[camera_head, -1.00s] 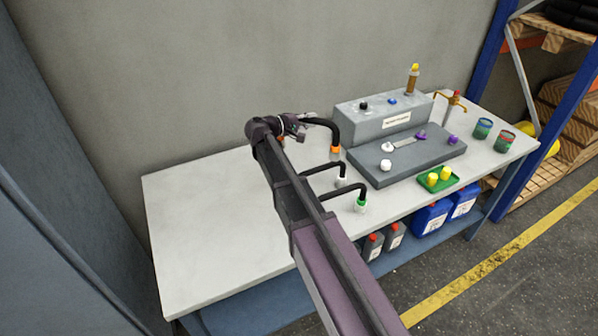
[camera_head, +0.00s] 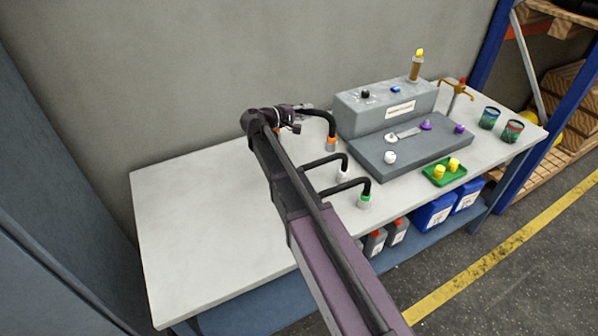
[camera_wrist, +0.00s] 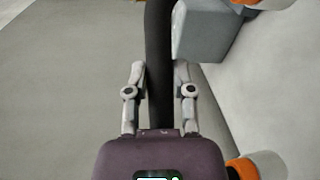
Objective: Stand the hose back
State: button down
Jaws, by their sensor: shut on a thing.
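A black hose with an orange collar (camera_head: 331,143) arcs down at its right end, beside the left side of the grey machine. Its end is close to the table surface; I cannot tell whether it touches. My gripper (camera_head: 303,110) is at the hose's left end, above the back of the table. In the wrist view, the fingers of my gripper (camera_wrist: 160,88) are closed around the black hose (camera_wrist: 159,45), which runs up between them. Two other bent black hoses, one with a white collar (camera_head: 343,175) and one with a green collar (camera_head: 365,200), stand nearer the front.
A grey machine (camera_head: 362,122) with knobs and a low plate stands to the right. A green tray (camera_head: 437,182) with yellow pieces, two cans (camera_head: 489,118) (camera_head: 513,131) and a brass tap (camera_head: 455,92) are farther right. The left part of the table (camera_head: 205,220) is clear.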

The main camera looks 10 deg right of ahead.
jog(key=shift+w+f+b, duration=0.2)
jog(key=shift+f+b, duration=0.3)
jog(key=shift+f, duration=0.15)
jog(key=shift+w+f+b, duration=0.15)
jog(key=shift+f+b, duration=0.3)
jog(key=shift+f, duration=0.15)
notch_tip(320, 180, down, 6)
jog(key=b, duration=0.6)
jog(key=shift+f, duration=0.1)
jog(key=shift+f+b, duration=1.85)
jog(key=shift+b, duration=0.15)
jog(key=shift+f, duration=0.1)
jog(key=shift+c, duration=2.4)
grip_release()
